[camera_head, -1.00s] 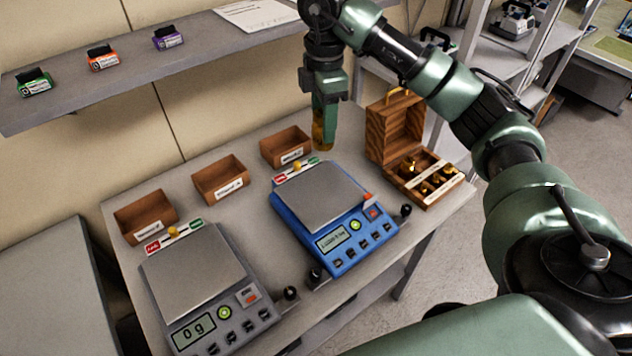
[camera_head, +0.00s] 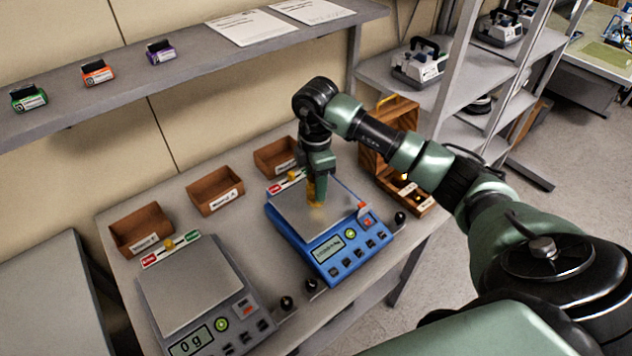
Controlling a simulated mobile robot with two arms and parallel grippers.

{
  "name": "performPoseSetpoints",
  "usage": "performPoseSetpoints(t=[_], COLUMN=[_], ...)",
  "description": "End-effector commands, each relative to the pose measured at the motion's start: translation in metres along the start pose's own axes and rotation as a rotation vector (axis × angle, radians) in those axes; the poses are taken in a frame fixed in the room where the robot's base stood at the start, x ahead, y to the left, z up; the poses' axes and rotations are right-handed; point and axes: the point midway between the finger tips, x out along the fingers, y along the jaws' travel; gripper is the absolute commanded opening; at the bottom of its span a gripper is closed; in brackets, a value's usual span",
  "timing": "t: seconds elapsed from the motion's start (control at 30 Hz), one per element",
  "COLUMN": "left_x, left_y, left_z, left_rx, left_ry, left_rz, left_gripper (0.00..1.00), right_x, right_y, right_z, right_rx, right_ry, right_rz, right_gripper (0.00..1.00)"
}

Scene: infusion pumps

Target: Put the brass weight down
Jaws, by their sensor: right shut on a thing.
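My right gripper (camera_head: 317,190) is over the pan of the blue scale (camera_head: 322,247), fingers pointing down. It is shut on the brass weight (camera_head: 316,196), which shows as a yellowish piece between and below the fingers. The weight is very close to the pan; I cannot tell whether it touches. The blue scale's display is lit but too small to read. The grey scale (camera_head: 188,287) stands at the front left with an empty pan and reads 0 g. My left gripper is not in view.
Three brown bins stand along the back: left (camera_head: 140,228), middle (camera_head: 215,192) and right (camera_head: 272,157). An open wooden weight box (camera_head: 419,204) stands right of the blue scale, partly behind my arm. A shelf (camera_head: 205,62) with small coloured boxes and papers runs above.

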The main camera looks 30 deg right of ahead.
Motion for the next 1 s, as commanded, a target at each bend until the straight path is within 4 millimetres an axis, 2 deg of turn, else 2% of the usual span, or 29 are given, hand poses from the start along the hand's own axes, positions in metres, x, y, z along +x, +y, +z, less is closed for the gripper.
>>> performPoseSetpoints(t=[0.43, 0.47, 0.53, 0.83, 0.9, 1.0], left_x=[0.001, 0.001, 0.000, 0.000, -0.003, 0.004], left_y=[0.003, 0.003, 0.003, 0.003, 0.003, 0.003], left_z=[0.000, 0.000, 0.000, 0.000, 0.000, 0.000], left_rx=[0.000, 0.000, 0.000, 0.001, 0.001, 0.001], left_ry=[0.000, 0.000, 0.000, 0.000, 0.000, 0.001], left_rz=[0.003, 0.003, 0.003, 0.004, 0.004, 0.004], left_gripper=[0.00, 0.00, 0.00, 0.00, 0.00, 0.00], right_x=[0.005, 0.008, 0.007, 0.006, 0.003, -0.005], right_y=[0.001, 0.000, 0.000, 0.000, 0.000, 0.002], right_z=[0.000, 0.000, 0.000, 0.000, 0.000, 0.000], right_rx=[-0.001, -0.001, -0.001, -0.001, -0.001, 0.000], right_ry=[0.001, -0.001, -0.001, -0.001, 0.000, 0.001], right_rz=[0.005, 0.001, 0.001, 0.001, 0.001, 0.005], right_gripper=[0.00, 0.46, 0.65, 0.65, 0.65, 0.65])
